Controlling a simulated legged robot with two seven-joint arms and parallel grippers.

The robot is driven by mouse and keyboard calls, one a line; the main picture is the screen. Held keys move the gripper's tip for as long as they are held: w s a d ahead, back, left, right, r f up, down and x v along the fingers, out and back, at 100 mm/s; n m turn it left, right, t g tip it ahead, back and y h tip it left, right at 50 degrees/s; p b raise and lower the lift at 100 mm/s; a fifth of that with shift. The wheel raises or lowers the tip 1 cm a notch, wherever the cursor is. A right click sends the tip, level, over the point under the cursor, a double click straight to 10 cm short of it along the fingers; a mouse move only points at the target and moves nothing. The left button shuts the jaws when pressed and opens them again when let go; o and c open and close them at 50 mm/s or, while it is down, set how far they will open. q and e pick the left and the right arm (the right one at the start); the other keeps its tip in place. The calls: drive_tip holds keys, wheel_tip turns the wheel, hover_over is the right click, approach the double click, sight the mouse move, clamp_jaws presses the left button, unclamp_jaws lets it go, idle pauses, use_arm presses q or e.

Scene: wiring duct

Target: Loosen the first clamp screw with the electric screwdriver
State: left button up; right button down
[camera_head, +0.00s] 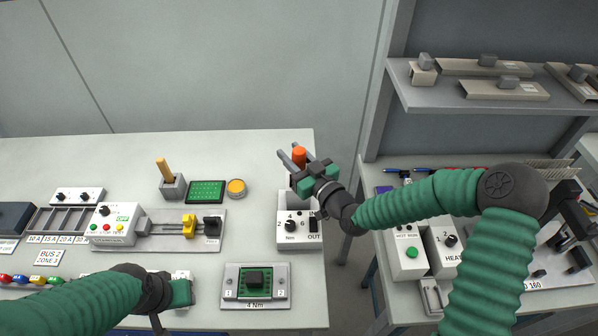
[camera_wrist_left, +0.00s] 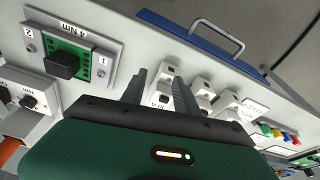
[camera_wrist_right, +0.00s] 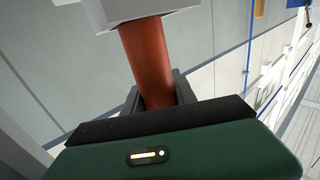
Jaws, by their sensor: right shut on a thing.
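The electric screwdriver's orange body (camera_head: 299,157) is between the fingers of my right gripper (camera_head: 296,160), above the back of the torque dial box (camera_head: 292,228). In the right wrist view the orange body (camera_wrist_right: 147,55) runs up from the shut fingers to a pale grey block (camera_wrist_right: 145,12); its tip is not visible. The clamp fixture (camera_head: 230,292), marked 4 Nm, lies at the front of the bench with a green and black block. Its screws 1 (camera_wrist_left: 102,73) and 2 (camera_wrist_left: 31,48) show in the left wrist view. My left gripper (camera_wrist_left: 160,85) is open and empty beside the fixture.
White switch boxes (camera_wrist_left: 170,75) lie beyond my left fingers. A gap separates this bench from the right one.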

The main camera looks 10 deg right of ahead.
use_arm(q)
drive_tip(key=shift+a, duration=0.15)
use_arm(e)
drive_tip(key=shift+a+f, duration=0.1)
drive_tip(key=shift+a, duration=0.05)
